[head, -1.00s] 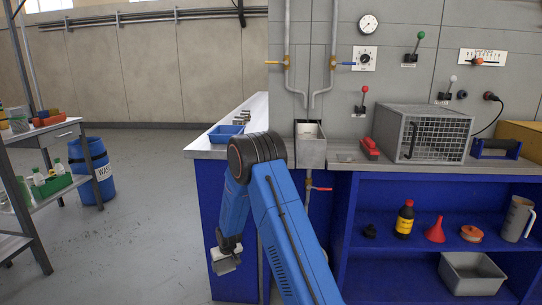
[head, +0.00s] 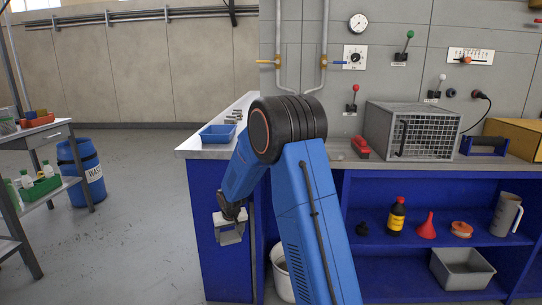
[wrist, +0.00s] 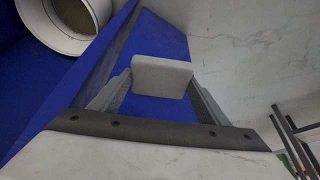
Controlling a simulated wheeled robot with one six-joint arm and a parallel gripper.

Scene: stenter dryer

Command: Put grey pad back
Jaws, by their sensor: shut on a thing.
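My gripper (head: 230,238) hangs low in front of the blue end panel of the bench in the head view. In the wrist view my gripper (wrist: 158,88) is shut on a light grey pad (wrist: 162,76), a small block with rounded corners held between the two fingertips. The pad is too small to make out surely in the head view. Blue panelling lies behind it in the wrist view.
The bench top (head: 205,151) carries a blue tray (head: 217,133) and a wire-mesh box (head: 411,132). A white bucket (head: 283,272) stands under the bench, beside my arm. A shelf trolley (head: 45,150) and blue waste barrel (head: 82,172) stand left. Floor between is clear.

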